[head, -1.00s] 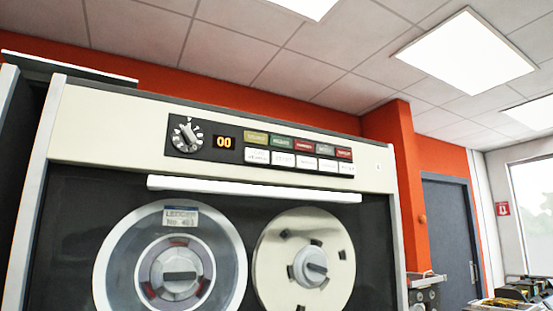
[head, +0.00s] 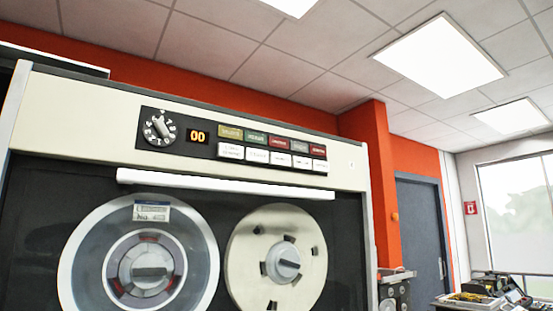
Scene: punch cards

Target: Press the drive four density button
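A tape drive cabinet (head: 80,108) fills the left and middle of the head view. Its black control panel (head: 205,150) holds a round dial (head: 158,129), an orange "00" display (head: 197,136), a row of coloured lamps or buttons (head: 256,138) and a row of white buttons (head: 279,159) below. The labels are too small to read, so I cannot tell which one is the density button. Nothing visible marks this as drive four. Neither of my grippers is in view.
A white bar (head: 225,184) runs under the panel, above two tape reels (head: 139,262) (head: 277,258). At right are an orange pillar (head: 368,150), a grey door (head: 420,240), a window (head: 515,210) and cluttered equipment (head: 480,298). No arm shows before the panel.

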